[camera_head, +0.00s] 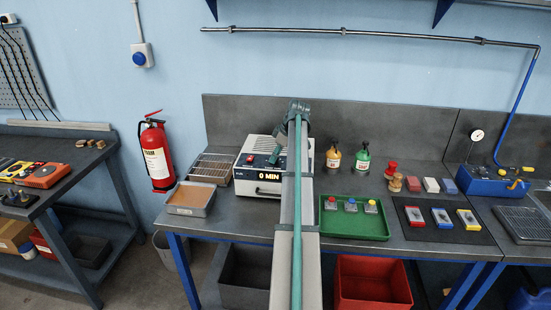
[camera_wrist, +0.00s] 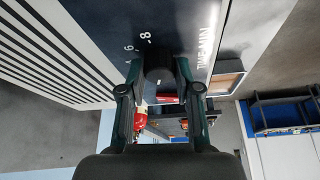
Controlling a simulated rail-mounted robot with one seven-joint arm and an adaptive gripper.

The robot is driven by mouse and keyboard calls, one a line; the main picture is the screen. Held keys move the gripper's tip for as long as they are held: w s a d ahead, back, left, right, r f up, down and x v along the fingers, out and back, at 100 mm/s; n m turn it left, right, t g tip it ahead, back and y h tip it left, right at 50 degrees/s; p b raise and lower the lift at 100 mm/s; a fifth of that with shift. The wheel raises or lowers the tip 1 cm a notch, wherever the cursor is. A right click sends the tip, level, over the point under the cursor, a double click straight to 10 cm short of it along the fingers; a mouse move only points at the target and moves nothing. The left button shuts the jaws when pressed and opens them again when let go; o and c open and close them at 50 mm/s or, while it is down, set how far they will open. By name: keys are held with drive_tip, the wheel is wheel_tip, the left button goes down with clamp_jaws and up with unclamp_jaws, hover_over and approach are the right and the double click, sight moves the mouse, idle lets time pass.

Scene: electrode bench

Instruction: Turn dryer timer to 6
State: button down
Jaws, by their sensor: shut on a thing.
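The dryer (camera_head: 244,184) is a pale box with a dark top panel on the bench, partly hidden behind my arm. Its display (camera_head: 268,176) reads "0 MIN". In the wrist view, its dark panel (camera_wrist: 200,15) carries the numerals 6 and 8 and the words "TIME MIN". My gripper (camera_wrist: 159,76) is shut on the dark round timer knob (camera_wrist: 158,62), with one finger on each side. The knob's pointer cannot be made out. In the head view, my arm hides most of the knob area.
A wire rack (camera_head: 212,166) and a tan-filled tray (camera_head: 190,198) stand left of the dryer. A green tray (camera_head: 354,226) with several small colour-topped items is to the right. Orange and green bottles (camera_head: 362,160) stand behind it. A fire extinguisher (camera_head: 157,158) hangs on the wall.

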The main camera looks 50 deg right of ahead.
drive_tip(key=m+h+b, duration=0.1)
drive_tip(key=m, duration=0.1)
drive_tip(key=m+h+b, duration=0.1)
drive_tip(key=m, duration=0.2)
drive_tip(key=shift+a+f, duration=0.1)
drive_tip(key=shift+a, duration=0.1)
drive_tip(key=m+h, duration=0.1)
drive_tip(key=m, duration=0.2)
drive_tip(key=m+h+b, duration=0.1)
drive_tip(key=m, duration=0.1)
drive_tip(key=shift+a+m, duration=0.1)
drive_tip(key=shift+m, duration=0.3)
drive_tip(key=m+g, duration=0.1)
drive_tip(key=m, duration=0.2)
drive_tip(key=m+g+h, duration=0.1)
drive_tip(key=m, duration=0.2)
drive_tip(key=shift+w+h+b, duration=0.2)
drive_tip(key=shift+h+b, duration=0.1)
drive_tip(key=m+g, duration=0.2)
drive_tip(key=m, duration=0.3)
drive_tip(key=shift+b, duration=0.35)
drive_tip(key=c, duration=0.8)
unclamp_jaws()
